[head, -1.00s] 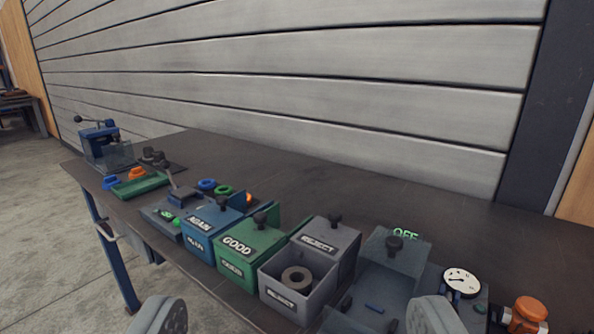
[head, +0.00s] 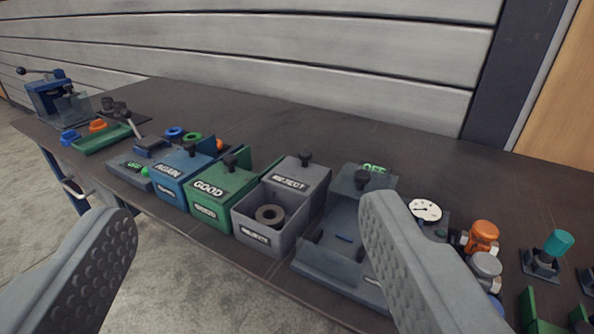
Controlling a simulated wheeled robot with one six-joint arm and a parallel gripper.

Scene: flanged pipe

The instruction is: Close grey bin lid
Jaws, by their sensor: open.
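The grey bin (head: 262,235) stands near the front edge of the bench, right of the green bin. My gripper (head: 245,235) is open and empty. Its two ridged fingers are in the foreground, wide apart, with the grey bin visible between them. The right finger hides part of the fixture beside the bin.
A green GOOD bin (head: 213,196) and a blue AGAIN bin (head: 177,185) stand to the left, lids with knobs. A grey fixture (head: 338,262) with a green OFF sign, a dial gauge (head: 425,210) and an orange-topped part (head: 482,236) are to the right. The bench's back (head: 250,115) is clear.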

